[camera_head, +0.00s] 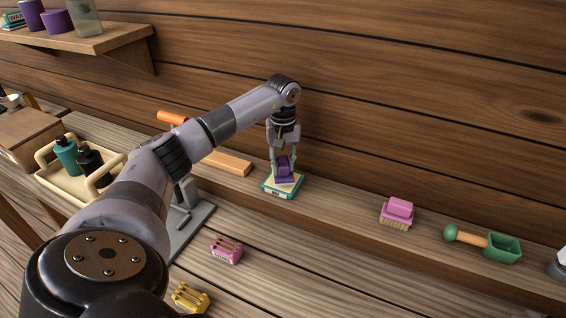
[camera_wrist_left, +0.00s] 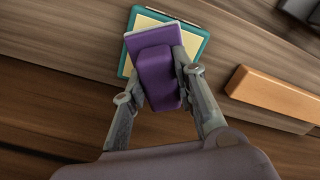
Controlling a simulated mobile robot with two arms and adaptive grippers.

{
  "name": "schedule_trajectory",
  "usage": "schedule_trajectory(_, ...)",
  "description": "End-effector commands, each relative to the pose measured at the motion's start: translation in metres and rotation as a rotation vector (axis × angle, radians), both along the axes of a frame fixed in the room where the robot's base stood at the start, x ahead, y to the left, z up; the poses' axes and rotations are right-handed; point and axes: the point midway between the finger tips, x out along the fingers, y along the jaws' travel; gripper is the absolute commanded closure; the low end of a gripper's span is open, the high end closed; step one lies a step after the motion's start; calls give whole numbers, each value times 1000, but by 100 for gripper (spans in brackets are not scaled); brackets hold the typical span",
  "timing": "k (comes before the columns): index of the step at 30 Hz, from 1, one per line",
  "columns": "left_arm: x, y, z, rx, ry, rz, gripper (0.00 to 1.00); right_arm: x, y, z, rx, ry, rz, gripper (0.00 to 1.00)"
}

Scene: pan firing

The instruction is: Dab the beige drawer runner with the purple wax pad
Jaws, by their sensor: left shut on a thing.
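My left gripper (camera_head: 284,158) is shut on the purple wax pad (camera_head: 284,177), holding it by its block-shaped grip. In the left wrist view the purple wax pad (camera_wrist_left: 157,75) sits between the two fingers. The pad is over a teal-edged tray with a pale yellow face (camera_head: 270,186), which also shows in the wrist view (camera_wrist_left: 192,42); the two look touching or nearly so. A beige-orange wooden bar (camera_head: 229,162), likely the drawer runner, lies on the ledge just left of the tray; it also shows in the wrist view (camera_wrist_left: 275,97). My right gripper is not in view.
A pink brush (camera_head: 397,212) and a green scoop (camera_head: 500,248) lie along the ledge to the right. A cream tray with bottles (camera_head: 60,182) stands at left.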

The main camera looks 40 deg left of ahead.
Motion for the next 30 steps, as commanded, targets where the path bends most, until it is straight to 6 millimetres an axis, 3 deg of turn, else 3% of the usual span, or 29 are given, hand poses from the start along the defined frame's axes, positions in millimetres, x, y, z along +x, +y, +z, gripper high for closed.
schedule_trajectory(15, 1, 1, 47, 0, -3, 1, 96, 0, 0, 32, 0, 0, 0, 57)
schedule_trajectory(30, 0, 1, 49, 0, -3, 1, 96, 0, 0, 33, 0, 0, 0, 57)
